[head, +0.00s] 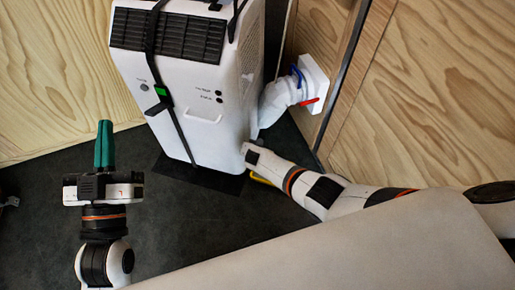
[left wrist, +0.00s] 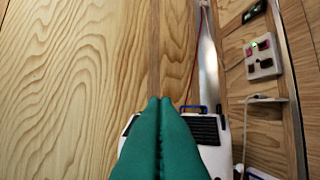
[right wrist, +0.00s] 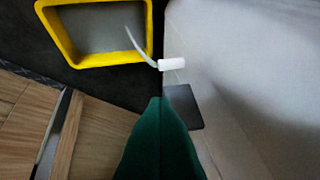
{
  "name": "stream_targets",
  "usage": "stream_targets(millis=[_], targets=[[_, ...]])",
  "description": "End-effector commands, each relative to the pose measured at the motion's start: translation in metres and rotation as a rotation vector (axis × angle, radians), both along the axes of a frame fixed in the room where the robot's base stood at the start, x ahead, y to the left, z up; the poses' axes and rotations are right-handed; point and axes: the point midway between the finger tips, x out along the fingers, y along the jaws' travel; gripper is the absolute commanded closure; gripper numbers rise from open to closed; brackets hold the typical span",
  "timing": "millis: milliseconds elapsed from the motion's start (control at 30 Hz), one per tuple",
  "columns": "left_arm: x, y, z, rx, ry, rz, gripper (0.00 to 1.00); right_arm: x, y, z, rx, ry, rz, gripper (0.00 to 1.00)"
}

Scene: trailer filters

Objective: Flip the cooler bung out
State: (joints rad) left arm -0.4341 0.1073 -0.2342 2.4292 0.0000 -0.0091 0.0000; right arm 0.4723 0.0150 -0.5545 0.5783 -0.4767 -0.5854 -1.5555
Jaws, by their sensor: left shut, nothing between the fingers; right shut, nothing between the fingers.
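The white cooler (head: 205,75) stands upright on the dark floor, held by a black strap. In the right wrist view its wall (right wrist: 255,100) fills the right side. A small white cylinder (right wrist: 172,64) sticks out by that wall, with a thin pale curved strand from its end over a yellow-rimmed tray (right wrist: 48,33). I cannot tell whether the cylinder is the bung or a spout. My right gripper (right wrist: 162,102) is shut, its tips just below the cylinder in view and apart from it; the head view hides its fingers. My left gripper (head: 105,125) is shut and empty, left of the cooler.
A dark flat plate (right wrist: 183,107) is beside the right fingertips at the cooler wall. A white hose (head: 276,102) runs from the cooler to a wall fitting (head: 313,84) with blue and red levers. Wooden walls (head: 50,75) enclose the corner.

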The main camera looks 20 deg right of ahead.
Motion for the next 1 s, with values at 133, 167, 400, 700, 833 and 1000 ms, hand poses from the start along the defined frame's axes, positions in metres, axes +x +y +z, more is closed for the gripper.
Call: stream_targets(millis=[133,167,400,700,833,1000], targets=[[0.001,0.0,-0.003,0.008,0.027,0.001,1.0,0.002,-0.008,0.003,-0.013,-0.002,-0.008,1.0],[0.002,0.0,-0.004,0.008,0.029,0.002,1.0,0.002,-0.008,0.004,-0.013,-0.002,-0.008,1.0],[0.002,0.0,-0.004,0.008,0.03,0.002,1.0,0.003,-0.008,0.004,-0.013,-0.003,-0.009,1.0],[0.007,0.002,-0.02,0.042,0.151,0.009,1.0,0.002,-0.008,0.011,-0.013,-0.003,-0.009,1.0],[0.009,0.005,-0.042,0.082,0.3,0.018,1.0,0.0,-0.008,0.017,-0.011,-0.004,-0.008,1.0],[0.005,0.012,-0.076,0.136,0.516,0.031,1.0,-0.004,-0.007,0.023,-0.007,-0.002,-0.007,1.0]])
